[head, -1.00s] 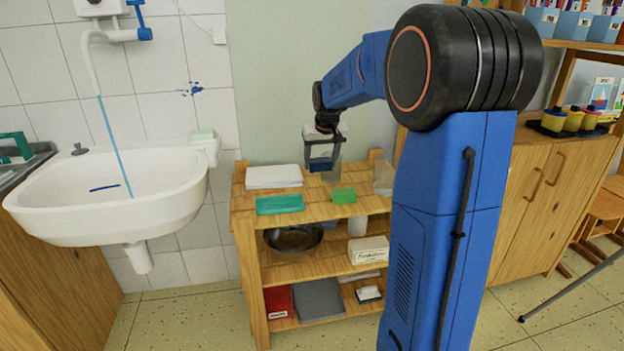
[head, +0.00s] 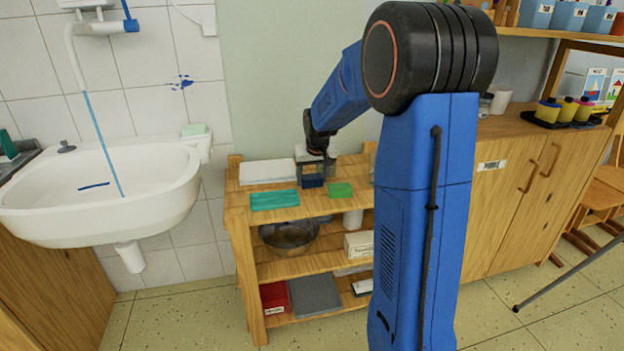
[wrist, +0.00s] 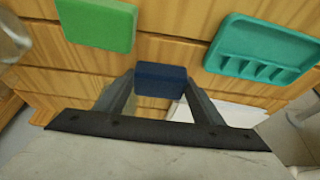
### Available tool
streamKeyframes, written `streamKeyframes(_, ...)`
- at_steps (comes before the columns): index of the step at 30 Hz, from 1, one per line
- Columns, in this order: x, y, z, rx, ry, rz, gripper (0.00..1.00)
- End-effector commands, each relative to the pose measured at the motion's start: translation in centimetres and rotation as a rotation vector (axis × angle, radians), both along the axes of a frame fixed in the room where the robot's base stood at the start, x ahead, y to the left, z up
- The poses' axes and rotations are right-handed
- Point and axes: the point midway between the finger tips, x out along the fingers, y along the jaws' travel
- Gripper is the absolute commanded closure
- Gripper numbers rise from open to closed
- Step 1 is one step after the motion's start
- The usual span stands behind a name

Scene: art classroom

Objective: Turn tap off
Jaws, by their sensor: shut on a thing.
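The tap is at the upper left of the head view, with a white curved spout (head: 73,55) and a blue lever (head: 131,25). Its upper part is cut off by the picture edge. A blue stream of water (head: 102,145) runs from the spout into the white sink (head: 150,190). My gripper (head: 315,174) is far to the right of the tap, low over the wooden shelf's top. It is shut on a dark blue block (wrist: 160,79), seen between the fingers in the wrist view. I cannot tell whether the block touches the shelf.
On the shelf unit (head: 236,215) lie a teal tray (head: 274,200), a green sponge (head: 340,190) and a white stack (head: 267,171). A metal bowl (head: 289,236) is below. A wooden cabinet (head: 510,200) stands right. A soap holder (head: 198,141) is beside the sink.

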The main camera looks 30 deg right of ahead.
Motion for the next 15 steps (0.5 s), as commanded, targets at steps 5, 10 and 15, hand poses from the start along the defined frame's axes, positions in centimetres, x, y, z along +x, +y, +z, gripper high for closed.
streamKeyframes(5, 0.04, -0.01, -0.32, -0.001, -0.002, 0.0, 0.56)
streamKeyframes(10, 0.04, -0.01, -0.45, 0.0, -0.001, 0.0, 0.56)
streamKeyframes(15, 0.04, -0.01, -0.55, 0.0, -0.001, 0.0, 0.2)
